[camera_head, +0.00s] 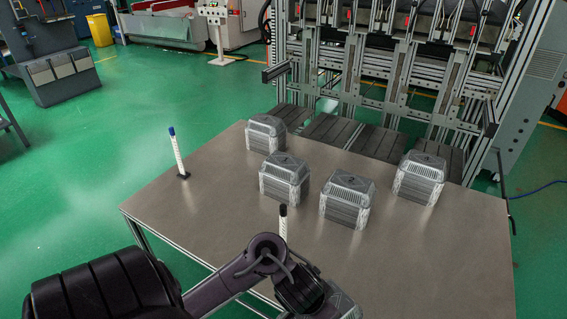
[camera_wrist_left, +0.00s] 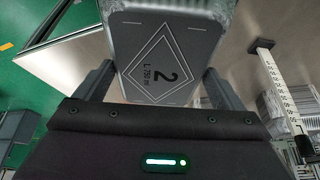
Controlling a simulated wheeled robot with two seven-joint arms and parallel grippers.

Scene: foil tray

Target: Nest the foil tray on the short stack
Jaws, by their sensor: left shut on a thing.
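My left gripper (camera_wrist_left: 159,86) is shut on a grey foil tray (camera_wrist_left: 165,55) with a lid marked "2", one finger on each side in the left wrist view. In the head view the gripper (camera_head: 308,292) is low at the table's front, and a corner of the held tray (camera_head: 343,305) shows beyond it; the rest is hidden. Several stacks of similar trays stand on the table: back left (camera_head: 267,133), middle left (camera_head: 285,178), middle (camera_head: 347,199) and right (camera_head: 419,177). The back left stack looks lowest. My right gripper is not in view.
A white post with a blue cap (camera_head: 178,153) stands at the table's left. A dark-capped white post (camera_head: 283,222) stands close behind my left arm; a marked post shows in the wrist view (camera_wrist_left: 275,85). The table (camera_head: 450,260) is bare at front right.

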